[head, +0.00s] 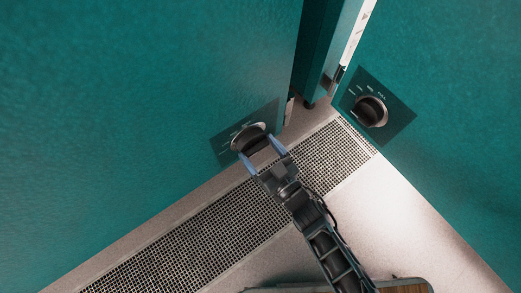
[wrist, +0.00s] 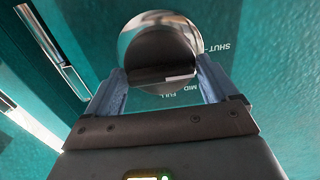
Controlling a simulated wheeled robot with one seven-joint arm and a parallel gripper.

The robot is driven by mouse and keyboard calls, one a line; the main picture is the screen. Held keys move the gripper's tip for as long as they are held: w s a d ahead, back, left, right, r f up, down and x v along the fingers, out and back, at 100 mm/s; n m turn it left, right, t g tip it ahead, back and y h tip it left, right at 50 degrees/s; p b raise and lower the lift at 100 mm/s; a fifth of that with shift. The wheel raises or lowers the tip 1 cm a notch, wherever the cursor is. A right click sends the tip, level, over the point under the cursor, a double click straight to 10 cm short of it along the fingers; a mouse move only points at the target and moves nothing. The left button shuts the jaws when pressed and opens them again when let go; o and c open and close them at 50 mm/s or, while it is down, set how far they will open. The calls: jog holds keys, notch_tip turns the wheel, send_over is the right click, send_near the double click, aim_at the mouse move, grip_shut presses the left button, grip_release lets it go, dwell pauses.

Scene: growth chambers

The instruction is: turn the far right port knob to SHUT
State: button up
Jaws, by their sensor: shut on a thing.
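A round dark knob with a silver rim (head: 249,134) sits on a dark plate on the teal panel at left in the head view. My gripper (head: 260,152) is at it, with its two blue-grey fingers on either side of the grip bar. In the wrist view, the knob (wrist: 160,45) fills the top middle, and my gripper (wrist: 160,80) is shut on its bar. A white mark (wrist: 180,78) shows on the bar's right half. The label SHUT is at the knob's right; MID and FULL are below it. Which label the mark points at I cannot tell.
A second dark knob (head: 370,111) with its own dial plate is on the right teal panel, apart from my gripper. A perforated floor grille (head: 215,235) runs below the left panel. A teal post (head: 320,55) stands between the panels. Pale floor (head: 400,215) at right is clear.

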dwell(0.5)
jog(key=o, duration=0.8)
jog(key=shift+s, duration=0.1)
jog(key=p+v, duration=0.2)
jog(key=v, duration=0.5)
jog(key=shift+s+d, duration=0.25)
